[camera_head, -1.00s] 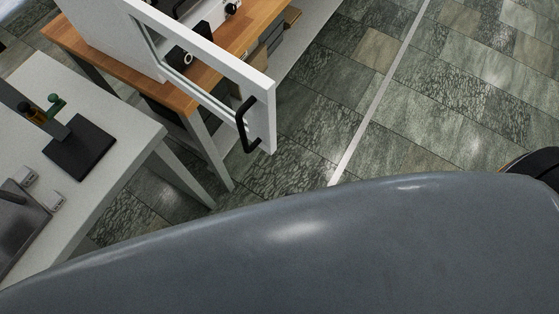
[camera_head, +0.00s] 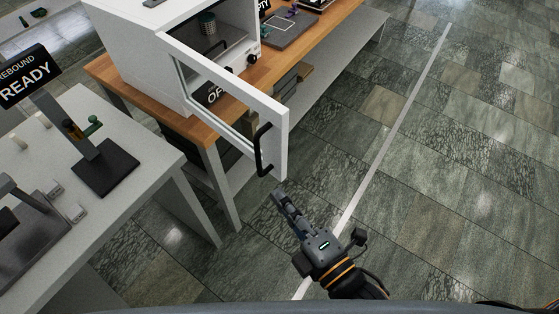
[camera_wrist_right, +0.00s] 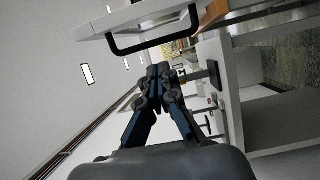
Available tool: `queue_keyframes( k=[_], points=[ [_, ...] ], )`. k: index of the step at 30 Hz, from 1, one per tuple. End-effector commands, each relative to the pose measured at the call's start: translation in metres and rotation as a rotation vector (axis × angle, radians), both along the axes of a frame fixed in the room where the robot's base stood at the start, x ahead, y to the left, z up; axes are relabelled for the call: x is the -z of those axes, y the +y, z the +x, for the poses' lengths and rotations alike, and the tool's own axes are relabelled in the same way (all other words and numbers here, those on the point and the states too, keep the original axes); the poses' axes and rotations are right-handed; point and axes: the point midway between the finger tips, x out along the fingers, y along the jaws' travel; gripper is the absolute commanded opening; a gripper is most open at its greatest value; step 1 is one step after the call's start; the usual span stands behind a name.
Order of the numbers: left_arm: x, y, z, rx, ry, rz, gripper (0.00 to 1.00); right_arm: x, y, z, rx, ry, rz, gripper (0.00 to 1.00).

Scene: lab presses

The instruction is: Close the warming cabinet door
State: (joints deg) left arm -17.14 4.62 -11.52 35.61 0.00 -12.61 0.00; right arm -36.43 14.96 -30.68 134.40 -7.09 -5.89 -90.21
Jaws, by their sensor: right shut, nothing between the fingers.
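The white warming cabinet (camera_head: 130,50) stands on a wooden-topped bench. Its white framed door (camera_head: 230,88) hangs wide open, swung out past the bench edge. A black bar handle (camera_head: 262,150) is on the door's outer end. My right gripper (camera_head: 279,193) is shut and empty, just below and in front of the door's handle end, with a small gap that looks clear. In the right wrist view the shut fingertips (camera_wrist_right: 159,70) point toward the black handle (camera_wrist_right: 155,42) and the door, apart from them. My left gripper is not in view.
A grey-white table (camera_head: 130,195) at left carries a stand with a READY sign (camera_head: 28,77) and a metal device. The wooden bench (camera_head: 290,55) holds a tray behind the door. Tiled floor (camera_head: 440,170) to the right is clear.

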Motion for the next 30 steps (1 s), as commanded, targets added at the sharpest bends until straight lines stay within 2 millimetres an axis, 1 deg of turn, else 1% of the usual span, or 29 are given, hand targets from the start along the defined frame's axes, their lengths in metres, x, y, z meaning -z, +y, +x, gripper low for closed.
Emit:
queue_keyframes(
  k=[1, 2, 9, 10, 13, 16, 20, 30],
  points=[
    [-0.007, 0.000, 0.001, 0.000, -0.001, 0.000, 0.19, -0.005, 0.006, 0.010, 0.001, -0.003, 0.002, 0.00],
    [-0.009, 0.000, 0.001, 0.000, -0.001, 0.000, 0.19, -0.005, 0.009, 0.015, 0.000, -0.004, 0.004, 0.00],
    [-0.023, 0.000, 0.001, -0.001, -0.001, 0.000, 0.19, -0.004, 0.035, 0.056, 0.000, -0.001, 0.003, 0.00],
    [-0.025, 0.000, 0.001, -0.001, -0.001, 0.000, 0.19, -0.004, 0.035, 0.060, 0.000, -0.001, 0.000, 0.00],
    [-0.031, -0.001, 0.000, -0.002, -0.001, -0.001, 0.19, -0.003, 0.021, 0.070, -0.001, -0.001, -0.004, 0.00],
    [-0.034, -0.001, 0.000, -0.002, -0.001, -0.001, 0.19, -0.002, 0.013, 0.077, -0.002, 0.000, -0.002, 0.00],
    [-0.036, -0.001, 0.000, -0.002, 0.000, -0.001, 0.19, 0.000, 0.008, 0.082, -0.001, 0.002, -0.001, 0.00],
    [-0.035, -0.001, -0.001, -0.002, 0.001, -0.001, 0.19, 0.000, 0.007, 0.083, -0.001, 0.002, 0.001, 0.00]
  ],
)
